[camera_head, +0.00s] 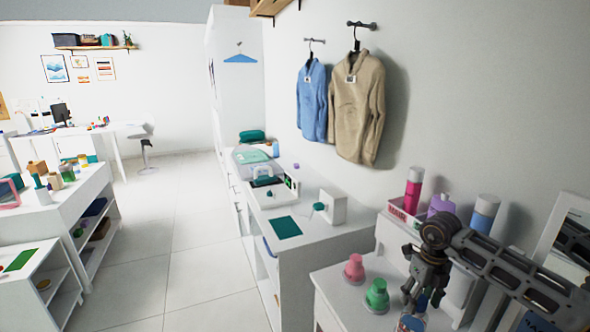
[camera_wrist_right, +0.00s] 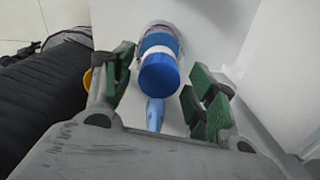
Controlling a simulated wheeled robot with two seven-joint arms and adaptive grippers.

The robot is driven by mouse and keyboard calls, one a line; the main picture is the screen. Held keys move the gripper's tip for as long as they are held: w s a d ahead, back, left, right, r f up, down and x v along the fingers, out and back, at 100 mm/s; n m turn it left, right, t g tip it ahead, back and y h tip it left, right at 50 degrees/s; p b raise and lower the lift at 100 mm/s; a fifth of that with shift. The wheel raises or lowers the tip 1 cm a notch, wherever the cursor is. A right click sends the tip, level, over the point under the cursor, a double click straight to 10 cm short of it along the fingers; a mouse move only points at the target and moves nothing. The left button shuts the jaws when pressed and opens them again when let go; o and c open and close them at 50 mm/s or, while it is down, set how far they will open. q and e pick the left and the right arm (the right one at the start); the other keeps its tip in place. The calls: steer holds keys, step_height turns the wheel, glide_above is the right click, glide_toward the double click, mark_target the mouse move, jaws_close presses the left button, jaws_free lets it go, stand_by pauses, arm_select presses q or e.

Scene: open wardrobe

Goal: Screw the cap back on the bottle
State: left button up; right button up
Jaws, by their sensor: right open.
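A bottle with a bluish label (camera_wrist_right: 160,38) and a blue cap (camera_wrist_right: 159,73) shows in the right wrist view, between and beyond my fingers. The cap is at the bottle's near end; I cannot tell whether it is screwed down. In the head view, the bottle (camera_head: 410,323) is partly hidden at the bottom edge, below my right gripper (camera_head: 422,300). My right gripper points down over it, open, with a green-padded finger on each side in the wrist view (camera_wrist_right: 163,82). No grip on the cap shows. My left gripper is not in view.
A green-capped container (camera_head: 377,296) and a pink one (camera_head: 354,268) stand left of my gripper on the white top. A mirror (camera_head: 566,235) stands at right.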

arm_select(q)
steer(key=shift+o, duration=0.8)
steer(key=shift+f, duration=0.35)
arm_select(e)
steer(key=shift+f+n, duration=0.1)
steer(key=shift+n, duration=0.9)
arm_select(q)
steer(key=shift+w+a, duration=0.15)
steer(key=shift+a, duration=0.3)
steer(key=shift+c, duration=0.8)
arm_select(e)
steer(key=c, duration=1.1)
